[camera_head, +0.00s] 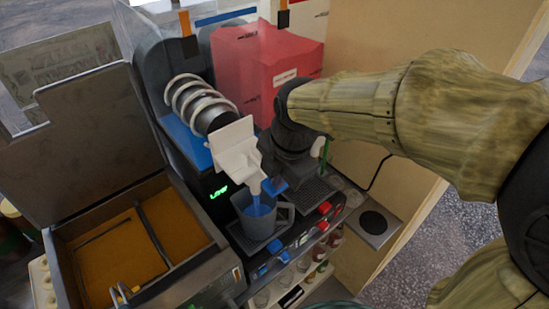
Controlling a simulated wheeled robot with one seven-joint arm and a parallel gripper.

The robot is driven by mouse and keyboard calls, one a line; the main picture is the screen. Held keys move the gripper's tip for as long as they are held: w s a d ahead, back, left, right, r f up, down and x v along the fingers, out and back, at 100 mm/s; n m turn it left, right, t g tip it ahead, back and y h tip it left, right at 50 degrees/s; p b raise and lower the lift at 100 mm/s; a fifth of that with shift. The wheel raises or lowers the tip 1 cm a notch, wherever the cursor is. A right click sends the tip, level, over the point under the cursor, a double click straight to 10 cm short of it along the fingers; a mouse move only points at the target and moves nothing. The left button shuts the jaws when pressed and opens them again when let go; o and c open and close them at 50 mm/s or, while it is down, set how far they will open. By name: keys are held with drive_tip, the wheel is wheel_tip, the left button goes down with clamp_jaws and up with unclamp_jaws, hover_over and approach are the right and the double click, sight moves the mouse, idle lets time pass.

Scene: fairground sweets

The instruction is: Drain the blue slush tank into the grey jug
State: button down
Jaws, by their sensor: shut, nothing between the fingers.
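The blue slush tank (182,137) is the left tank of the machine. Its metal spiral is bare, with only a low blue layer around its base. A white tap (236,152) hangs at its front, and a blue stream runs from the spout down into the grey jug (258,226). The jug stands upright on the drip grid under the tap, handle to the right, with blue inside it. My gripper (274,180) is shut and empty, just right of the tap by a small blue part. Its fingertips are partly hidden, and I cannot tell whether it touches that part.
A red slush block (268,65) fills the right tank, behind my gripper. A green display (219,192) lights up left of the jug. A fryer (122,245) with orange-brown contents and a raised lid (85,145) stands at the left. A tan panel (420,35) closes the right side.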

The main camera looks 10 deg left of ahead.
drive_tip(key=shift+r, duration=0.15)
idle(0.6)
drive_tip(key=shift+r+p, duration=0.65)
drive_tip(key=shift+r, duration=0.1)
drive_tip(key=p+v, duration=0.3)
drive_tip(key=v, duration=0.1)
drive_tip(key=shift+w+a, duration=0.2)
drive_tip(key=shift+w, duration=0.15)
drive_tip(key=w+a+b+v, duration=0.1)
drive_tip(key=v, duration=0.8)
drive_tip(key=shift+s+r+b, duration=0.2)
drive_tip(key=shift+r+b, duration=0.15)
drive_tip(key=shift+r, duration=0.25)
drive_tip(key=shift+f, duration=0.1)
